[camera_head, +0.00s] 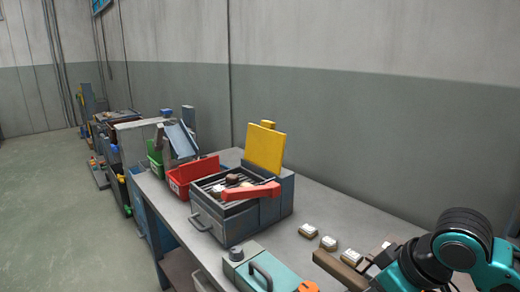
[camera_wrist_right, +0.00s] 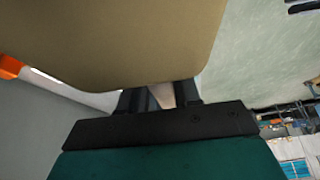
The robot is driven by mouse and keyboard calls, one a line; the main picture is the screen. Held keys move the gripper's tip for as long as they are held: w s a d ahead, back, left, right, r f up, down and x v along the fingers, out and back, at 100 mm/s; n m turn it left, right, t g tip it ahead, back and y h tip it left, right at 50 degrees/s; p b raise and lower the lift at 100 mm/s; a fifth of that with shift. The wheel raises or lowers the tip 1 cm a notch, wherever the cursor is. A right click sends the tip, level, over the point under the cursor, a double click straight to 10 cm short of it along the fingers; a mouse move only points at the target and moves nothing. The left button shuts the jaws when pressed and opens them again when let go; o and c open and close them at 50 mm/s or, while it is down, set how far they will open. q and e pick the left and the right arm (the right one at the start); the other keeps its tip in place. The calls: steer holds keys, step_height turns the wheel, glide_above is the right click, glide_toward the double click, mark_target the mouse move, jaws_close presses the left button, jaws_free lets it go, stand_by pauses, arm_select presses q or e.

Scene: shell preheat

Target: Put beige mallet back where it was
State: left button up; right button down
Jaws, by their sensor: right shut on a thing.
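The beige mallet (camera_wrist_right: 140,40) fills the top of the right wrist view as a large tan block. In the head view a brown block (camera_head: 340,269), which looks like its head, shows at the lower right, beside my teal and black right arm. My right gripper (camera_wrist_right: 161,97) is shut on the mallet, with its dark fingers around a pale part just below the block. The rest of the handle is hidden. The mallet appears to be held above or near the bench front; its exact height is unclear. My left gripper is not in view.
On the bench (camera_head: 345,207) stands a grey box (camera_head: 270,200) with a raised yellow lid (camera_head: 264,150) and a red bar across it. Several small pale blocks (camera_head: 308,230) lie to its right. A teal case (camera_head: 270,275) is in front. Red (camera_head: 190,175) and green bins stand behind.

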steer(key=m, duration=0.2)
steer(key=m+h, duration=0.1)
steer(key=shift+s+a+f+t, duration=0.1)
steer(key=shift+a+f+t, duration=0.15)
steer(key=shift+t, duration=0.05)
steer(key=m+h, duration=0.2)
steer(key=m, duration=0.2)
steer(key=shift+s, duration=0.2)
